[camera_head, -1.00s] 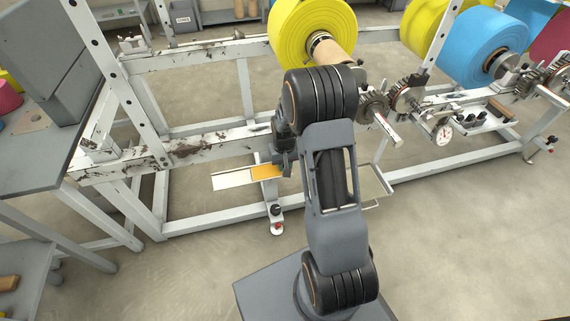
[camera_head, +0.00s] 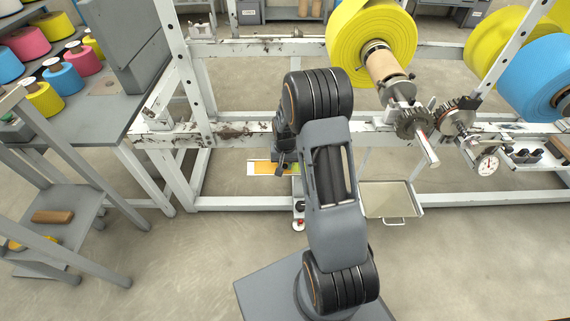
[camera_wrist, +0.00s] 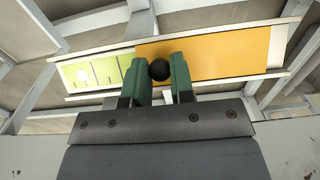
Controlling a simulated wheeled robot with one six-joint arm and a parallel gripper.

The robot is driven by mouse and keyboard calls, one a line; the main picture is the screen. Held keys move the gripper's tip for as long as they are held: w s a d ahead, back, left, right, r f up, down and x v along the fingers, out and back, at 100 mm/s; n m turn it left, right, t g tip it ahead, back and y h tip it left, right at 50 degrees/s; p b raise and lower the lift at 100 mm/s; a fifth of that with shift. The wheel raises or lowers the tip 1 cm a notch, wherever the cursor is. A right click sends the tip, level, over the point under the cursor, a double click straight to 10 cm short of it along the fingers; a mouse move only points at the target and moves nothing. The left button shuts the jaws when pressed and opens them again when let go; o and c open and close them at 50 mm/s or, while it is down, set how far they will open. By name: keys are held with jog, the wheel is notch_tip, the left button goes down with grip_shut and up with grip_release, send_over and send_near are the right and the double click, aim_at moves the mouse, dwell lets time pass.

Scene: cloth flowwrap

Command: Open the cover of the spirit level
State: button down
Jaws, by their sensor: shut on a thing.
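The spirit level (camera_wrist: 92,75) is a long strip in pale rails under the frame's beam. In the wrist view its left part shows a yellow-green window with dark tick marks. An orange sliding cover (camera_wrist: 225,57) lies over the middle and right part. My gripper (camera_wrist: 160,76) has its two green fingers on either side of the cover's round black knob (camera_wrist: 159,69), shut on it. In the head view the orange cover (camera_head: 264,168) shows with a green patch to its right, partly behind my gripper (camera_head: 284,160). The fingertips are hard to make out there.
The white machine frame (camera_head: 245,203) surrounds the spot, with its worn beam (camera_head: 235,131) just above. A large yellow roll (camera_head: 350,45), gears (camera_head: 414,123) and a dial gauge (camera_head: 488,165) stand to the right. A tray (camera_head: 392,199) sits low at right. Open floor lies in front.

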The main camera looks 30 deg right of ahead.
jog(key=c, duration=1)
grip_release()
jog(key=shift+a, duration=0.1)
notch_tip(320, 180, up, 14)
jog(key=p, duration=0.4)
jog(key=s+a+r+n+t+p, duration=0.1)
jog(key=s+a+r+p, duration=0.2)
jog(key=r, duration=1)
jog(key=s+a+r+n+t+p, duration=0.1)
jog(key=s+a+r+n+p, duration=0.1)
jog(key=s+r+p, duration=0.7)
jog(key=s+a+r+n+t+p, duration=0.1)
jog(key=s+a+r+p, duration=0.3)
jog(key=r+p, duration=0.9)
jog(key=shift+s+a+r+n+t, duration=0.1)
jog(key=shift+s+a+r+n, duration=0.1)
jog(key=shift+s+r, duration=0.3)
jog(key=shift+s+a+r+n+t, duration=0.1)
jog(key=shift+s+r+n, duration=0.15)
jog(key=shift+r, duration=0.45)
jog(key=shift+s+a+r+n+t, duration=0.15)
jog(key=shift+s+r, duration=0.25)
jog(key=shift+r, duration=0.2)
